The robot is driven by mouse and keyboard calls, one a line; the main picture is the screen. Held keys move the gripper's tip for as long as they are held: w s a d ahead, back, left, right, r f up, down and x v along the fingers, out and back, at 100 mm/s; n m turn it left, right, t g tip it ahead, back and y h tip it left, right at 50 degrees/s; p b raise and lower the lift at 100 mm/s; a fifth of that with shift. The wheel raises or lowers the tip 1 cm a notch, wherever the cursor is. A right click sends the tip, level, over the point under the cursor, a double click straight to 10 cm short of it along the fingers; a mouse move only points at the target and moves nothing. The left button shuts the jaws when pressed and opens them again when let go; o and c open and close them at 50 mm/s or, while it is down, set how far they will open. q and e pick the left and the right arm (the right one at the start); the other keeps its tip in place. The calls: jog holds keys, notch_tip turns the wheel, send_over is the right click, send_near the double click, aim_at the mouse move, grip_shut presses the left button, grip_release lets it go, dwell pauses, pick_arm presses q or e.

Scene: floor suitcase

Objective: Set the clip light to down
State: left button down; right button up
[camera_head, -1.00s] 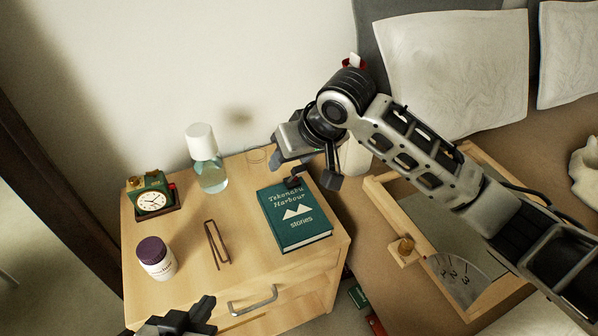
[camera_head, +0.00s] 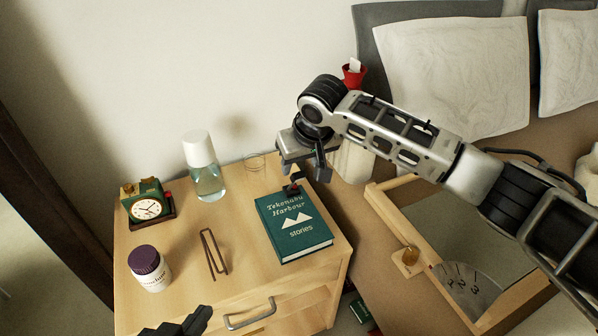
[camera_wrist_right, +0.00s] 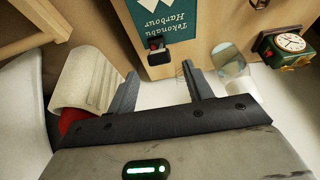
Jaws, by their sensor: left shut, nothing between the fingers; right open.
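A red cup-shaped head with a white piece in its mouth (camera_head: 353,74) faces upward by the headboard and looks like the clip light; its clip is hidden behind my right arm. Red also shows at the left of the right wrist view (camera_wrist_right: 76,122). My right gripper (camera_head: 308,172) is open and empty, below and left of the red head, beside the nightstand's back right corner. In the right wrist view, its fingers (camera_wrist_right: 160,88) point toward a small black device (camera_wrist_right: 158,57) at the book's edge. My left gripper (camera_head: 195,322) is shut and empty at the bottom edge.
The nightstand (camera_head: 185,265) holds a teal book (camera_head: 290,238), bottle (camera_head: 205,170), clock (camera_head: 147,208), purple-capped jar (camera_head: 150,268) and thin brown stand (camera_head: 213,250). A pale cylinder (camera_wrist_right: 85,80) is left of my right fingers. A wooden-framed panel (camera_head: 420,240) lies at right.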

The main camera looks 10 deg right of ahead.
aim_at(299, 172)
jog(key=shift+x, duration=1.9)
